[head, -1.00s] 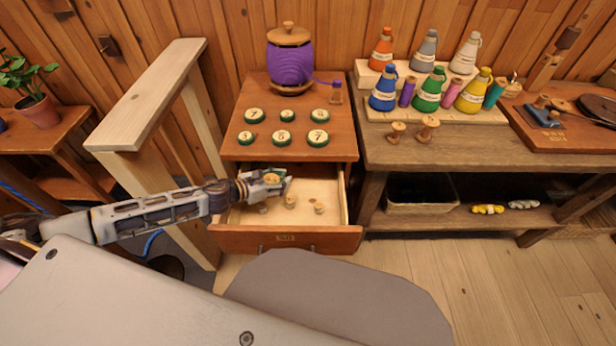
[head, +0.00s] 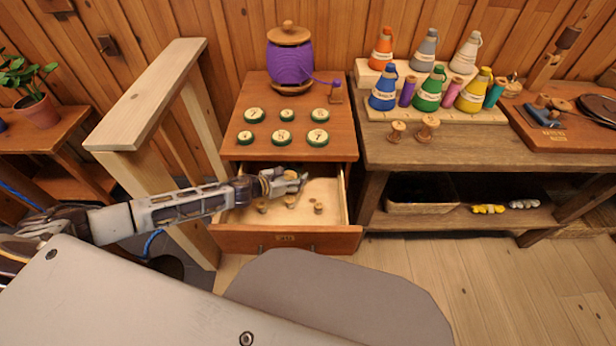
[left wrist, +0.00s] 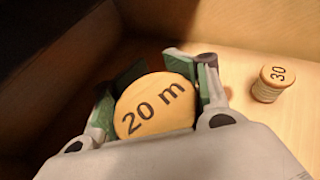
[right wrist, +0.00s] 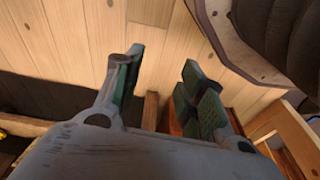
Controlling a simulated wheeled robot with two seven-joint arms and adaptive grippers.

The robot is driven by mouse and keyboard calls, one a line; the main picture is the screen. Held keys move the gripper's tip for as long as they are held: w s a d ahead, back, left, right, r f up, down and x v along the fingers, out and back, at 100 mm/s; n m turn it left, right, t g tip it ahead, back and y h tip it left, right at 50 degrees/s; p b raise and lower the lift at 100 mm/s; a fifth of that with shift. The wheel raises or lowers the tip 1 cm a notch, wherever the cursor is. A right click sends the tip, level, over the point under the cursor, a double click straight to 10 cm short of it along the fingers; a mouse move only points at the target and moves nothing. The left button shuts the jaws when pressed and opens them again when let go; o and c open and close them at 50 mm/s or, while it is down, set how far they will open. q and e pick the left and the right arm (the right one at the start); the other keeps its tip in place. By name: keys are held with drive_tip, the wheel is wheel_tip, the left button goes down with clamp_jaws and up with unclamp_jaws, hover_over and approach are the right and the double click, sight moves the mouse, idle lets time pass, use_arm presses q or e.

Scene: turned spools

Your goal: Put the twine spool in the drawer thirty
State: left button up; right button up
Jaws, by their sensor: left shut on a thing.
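The twine spool (left wrist: 155,104), with a round pale top marked "20 m", is between the fingers of my left gripper (left wrist: 158,88), which is shut on it. Its sides are mostly hidden. In the head view my left gripper (head: 290,181) is over the back part of the open drawer (head: 330,190). The drawer front has a small label that I cannot read surely. Inside stand small spools, one marked "30" (left wrist: 272,84) to the right of my left gripper in the left wrist view. My right gripper (right wrist: 163,85) is open and empty, away from the drawer.
Several green-rimmed numbered discs (head: 281,137) and a large purple spool (head: 290,64) stand on the cabinet top (head: 260,100). A wooden post frame (head: 150,95) rises left of the drawer. The workbench (head: 400,150) at right holds coloured cones. The drawer's right part has bare floor.

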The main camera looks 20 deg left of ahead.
sight(308, 183)
use_arm(q)
drive_tip(key=shift+w+d+f, duration=0.2)
drive_tip(key=shift+w+d, duration=0.05)
drive_tip(key=shift+w, duration=0.1)
use_arm(e)
drive_tip(key=shift+s+r, duration=0.1)
drive_tip(key=shift+r, duration=0.1)
use_arm(q)
drive_tip(key=shift+w, duration=0.1)
drive_tip(key=shift+w+d+f, duration=0.25)
drive_tip(key=shift+w+d, duration=0.05)
drive_tip(key=shift+d, duration=0.05)
drive_tip(key=shift+w+d+f, duration=0.15)
drive_tip(key=shift+w+d, duration=0.05)
drive_tip(key=shift+w, duration=0.1)
drive_tip(key=shift+w+d+f+b, duration=0.35)
drive_tip(key=shift+w+f+b, duration=0.1)
drive_tip(key=shift+f, duration=0.15)
drive_tip(key=shift+w+d+f, duration=0.1)
drive_tip(key=shift+w+f, duration=0.05)
drive_tip(key=shift+f, duration=0.05)
use_arm(e)
drive_tip(key=shift+w+a+r, duration=0.1)
drive_tip(key=shift+a+r, duration=0.1)
drive_tip(key=shift+r, duration=0.45)
drive_tip(key=shift+w+a+r, duration=0.1)
drive_tip(key=shift+a+r, duration=0.1)
drive_tip(key=shift+r, duration=0.4)
